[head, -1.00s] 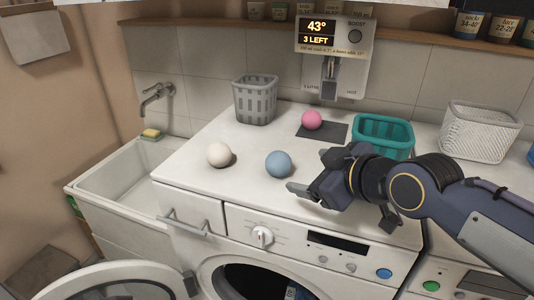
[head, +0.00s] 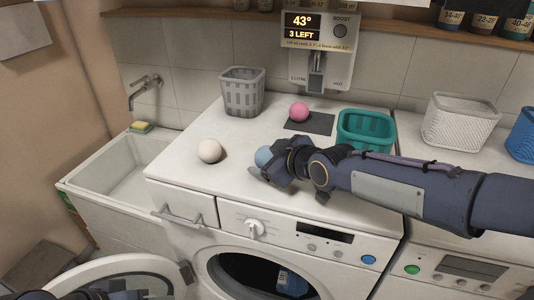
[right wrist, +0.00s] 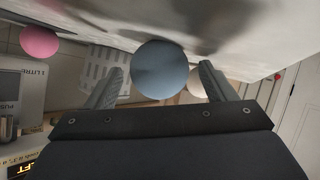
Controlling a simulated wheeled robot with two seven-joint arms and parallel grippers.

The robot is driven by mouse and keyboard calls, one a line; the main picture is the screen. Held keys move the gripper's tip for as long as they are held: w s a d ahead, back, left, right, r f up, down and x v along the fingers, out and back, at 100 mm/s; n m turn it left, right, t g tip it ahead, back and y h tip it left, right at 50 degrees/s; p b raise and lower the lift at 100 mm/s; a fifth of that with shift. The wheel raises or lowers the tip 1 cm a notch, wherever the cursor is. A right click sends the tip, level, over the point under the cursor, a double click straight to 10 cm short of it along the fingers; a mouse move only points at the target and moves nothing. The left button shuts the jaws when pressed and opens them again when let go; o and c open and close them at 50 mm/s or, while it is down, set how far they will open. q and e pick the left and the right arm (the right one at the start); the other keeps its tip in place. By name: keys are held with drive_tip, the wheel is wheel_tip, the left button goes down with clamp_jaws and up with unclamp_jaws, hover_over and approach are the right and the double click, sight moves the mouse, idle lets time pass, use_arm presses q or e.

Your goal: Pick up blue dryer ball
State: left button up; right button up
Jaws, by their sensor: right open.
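The blue dryer ball (head: 263,156) sits on the white worktop above the washing machine, partly hidden by my right gripper (head: 265,167) in the head view. In the right wrist view the ball (right wrist: 160,70) shows between the two fingertips of the right gripper (right wrist: 162,76), with a narrow gap on each side. The right gripper is open and holds nothing. Dark parts of my left arm (head: 105,291) show at the bottom left edge of the head view; the state of its jaws does not show.
A white ball (head: 210,151) lies to the left. A pink ball (head: 299,112) rests on a dark mat (head: 320,124) behind. A grey basket (head: 242,93), a teal basket (head: 366,127) and a white basket (head: 460,121) stand farther back. A sink (head: 125,167) is at left.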

drive_tip(key=c, duration=1.1)
drive_tip(key=shift+o, duration=0.2)
